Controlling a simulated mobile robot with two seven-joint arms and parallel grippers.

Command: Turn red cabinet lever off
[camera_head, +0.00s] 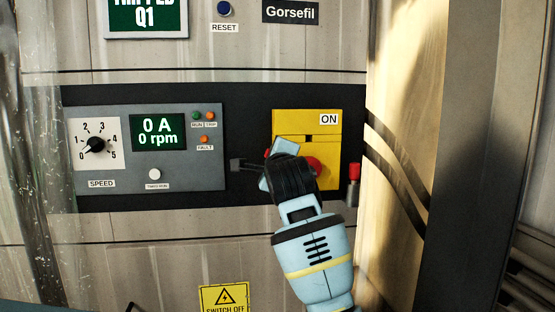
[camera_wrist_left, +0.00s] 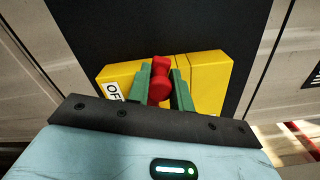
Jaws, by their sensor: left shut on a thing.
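The red cabinet lever (camera_wrist_left: 160,82) is on a yellow plate (camera_wrist_left: 208,80) in the left wrist view. The green fingers of my left gripper (camera_wrist_left: 161,76) are on both sides of the lever and shut on it. A partly covered label starting "OF" is on the plate's left in that view. In the head view the yellow plate (camera_head: 318,135) has an "ON" label at its top right. My left wrist covers the plate's lower left there, and only bits of red lever (camera_head: 313,166) show beside it. The lever's exact angle is hidden. My right gripper is not in view.
Left of the plate is a grey control panel (camera_head: 215,178) with a speed knob (camera_head: 96,145) and a display (camera_head: 158,133) reading 0 A and 0 rpm. A red-topped metal piece (camera_head: 354,171) stands close right of the plate. A yellow warning sign (camera_head: 224,298) is below.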

